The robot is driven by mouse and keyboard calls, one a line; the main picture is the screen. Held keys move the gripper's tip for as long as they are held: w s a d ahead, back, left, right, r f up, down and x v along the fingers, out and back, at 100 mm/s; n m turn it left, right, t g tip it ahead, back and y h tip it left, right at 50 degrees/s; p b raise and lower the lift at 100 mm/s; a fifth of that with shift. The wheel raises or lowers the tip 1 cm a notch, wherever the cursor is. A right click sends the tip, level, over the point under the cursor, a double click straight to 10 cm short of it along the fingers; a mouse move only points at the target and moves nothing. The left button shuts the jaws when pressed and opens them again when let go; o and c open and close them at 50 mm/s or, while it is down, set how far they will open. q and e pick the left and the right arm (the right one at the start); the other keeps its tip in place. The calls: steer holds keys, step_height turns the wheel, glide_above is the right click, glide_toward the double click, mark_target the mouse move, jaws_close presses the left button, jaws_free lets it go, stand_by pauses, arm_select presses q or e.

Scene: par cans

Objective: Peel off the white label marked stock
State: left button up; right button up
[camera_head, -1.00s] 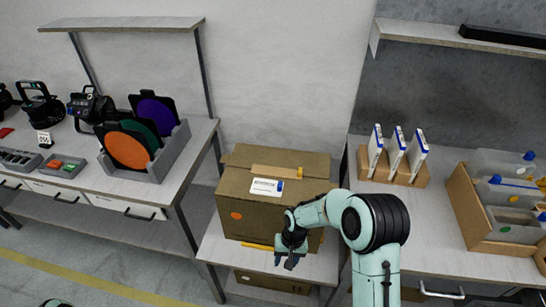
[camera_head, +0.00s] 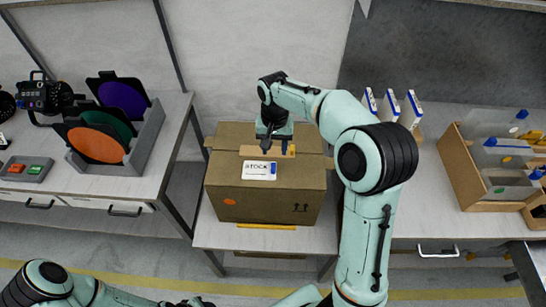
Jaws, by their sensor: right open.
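The white label (camera_head: 259,170) marked STOCK lies on the upper front of a brown cardboard box (camera_head: 265,205). A tan strip (camera_head: 284,152) runs along the box just above the label. My right gripper (camera_head: 266,150) points down over the box top, just above the label's upper edge, with its fingers apart. I cannot tell whether the fingers touch the tan strip. My left arm shows at the lower left, but I cannot make out its gripper's jaws near the bottom edge (camera_head: 190,303).
The box stands on a small table (camera_head: 215,232) with a yellow strip (camera_head: 265,227) at its front. A left bench (camera_head: 175,125) holds a rack of coloured discs (camera_head: 95,144). A right bench (camera_head: 425,205) carries white boxes (camera_head: 410,112) and a cardboard bin (camera_head: 455,170).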

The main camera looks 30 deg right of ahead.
mark_target(273, 165)
steer(key=f, duration=0.8)
steer(key=shift+w+f, duration=0.2)
steer(key=shift+f, duration=0.2)
steer(key=shift+w+f, duration=0.1)
steer(key=shift+f, duration=0.3)
